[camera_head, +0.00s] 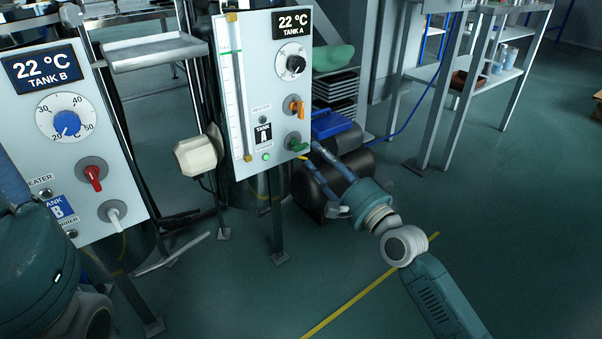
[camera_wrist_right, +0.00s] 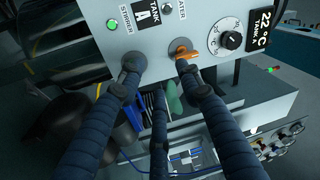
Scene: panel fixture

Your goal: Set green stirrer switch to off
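The green stirrer switch (camera_head: 298,143) is at the lower right of the Tank A panel (camera_head: 262,60) in the head view, its handle lying near sideways. A green lamp (camera_head: 267,157) is lit beside it; it also shows in the right wrist view (camera_wrist_right: 111,24). My right gripper (camera_head: 309,152) reaches the switch from the lower right. One fingertip covers the stirrer switch's place there, so contact cannot be told. My left gripper is out of view.
The orange heater switch (camera_head: 296,107) sits just above the green one; in the right wrist view it (camera_wrist_right: 183,48) is close to the other fingertip. The black dial (camera_head: 295,64) is higher. The Tank B panel (camera_head: 75,145) stands at left. A dark cylinder (camera_head: 318,187) lies below.

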